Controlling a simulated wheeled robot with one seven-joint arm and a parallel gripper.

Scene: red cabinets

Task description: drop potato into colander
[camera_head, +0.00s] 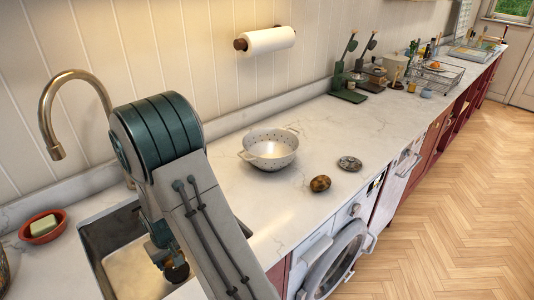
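A white colander (270,149) with small holes and two side handles stands upright on the marble counter. Its visible inside looks empty. A mottled brown, potato-like object (320,183) lies on the counter to the right of and in front of the colander, apart from it. My gripper (175,266) is low over the sink, to the left of the colander, and mostly hidden by my arm. A small brown rounded thing (178,273) shows at my gripper. I cannot tell if it is a potato, or whether the fingers hold it.
A sink (118,262) with a brass faucet (56,150) is at the left, beside a red dish (43,228) with soap. A small round grey item (349,163) lies right of the colander. Green stands (347,95) and racks are farther back. Counter behind the colander is clear.

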